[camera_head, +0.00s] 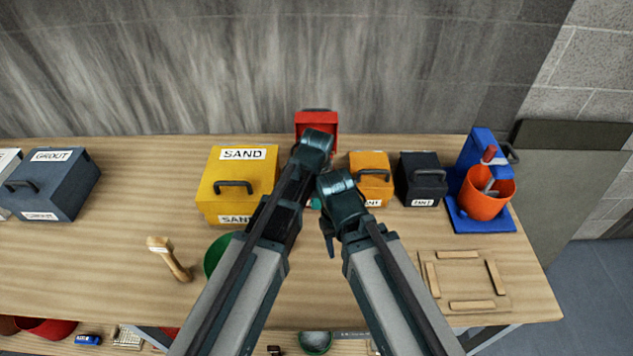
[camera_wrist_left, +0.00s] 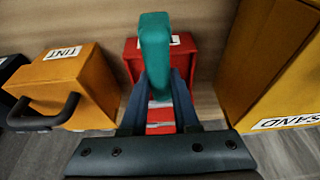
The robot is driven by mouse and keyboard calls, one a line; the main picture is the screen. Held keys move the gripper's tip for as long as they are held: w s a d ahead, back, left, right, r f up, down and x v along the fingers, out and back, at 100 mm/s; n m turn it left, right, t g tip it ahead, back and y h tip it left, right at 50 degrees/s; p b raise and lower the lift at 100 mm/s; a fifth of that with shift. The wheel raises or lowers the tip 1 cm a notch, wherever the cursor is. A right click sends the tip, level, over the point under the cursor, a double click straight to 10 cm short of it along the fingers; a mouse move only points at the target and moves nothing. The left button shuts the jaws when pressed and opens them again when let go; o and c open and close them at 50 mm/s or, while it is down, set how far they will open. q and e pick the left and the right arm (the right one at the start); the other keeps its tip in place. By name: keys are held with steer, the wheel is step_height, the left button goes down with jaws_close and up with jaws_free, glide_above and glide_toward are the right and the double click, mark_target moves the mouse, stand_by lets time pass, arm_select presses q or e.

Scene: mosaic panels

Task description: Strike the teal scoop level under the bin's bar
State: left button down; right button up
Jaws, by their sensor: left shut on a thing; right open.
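The teal scoop (camera_wrist_left: 155,45) is in my left gripper (camera_wrist_left: 157,92), which is shut on it; a teal bar-shaped part stands up between the fingers in the left wrist view. In the head view only a bit of teal (camera_head: 316,204) shows between my arms. A red bin (camera_head: 316,120) stands at the back of the table, beyond my left wrist; it also shows behind the scoop in the left wrist view (camera_wrist_left: 186,64). Its bar and contents cannot be made out. My right gripper (camera_head: 329,243) is open and empty, pointing down over the table.
A yellow SAND bin (camera_head: 232,187) stands left; orange (camera_head: 371,180) and dark (camera_head: 420,180) bins stand right. Farther right are a blue stand (camera_head: 480,150) with an orange bucket (camera_head: 485,205) and a wooden frame (camera_head: 465,255). A green bowl (camera_head: 214,254) is partly hidden by my left arm.

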arm_select(q)
steer(key=shift+r+p, duration=1.6)
steer(key=shift+r, duration=0.25)
steer(key=shift+f, duration=0.1)
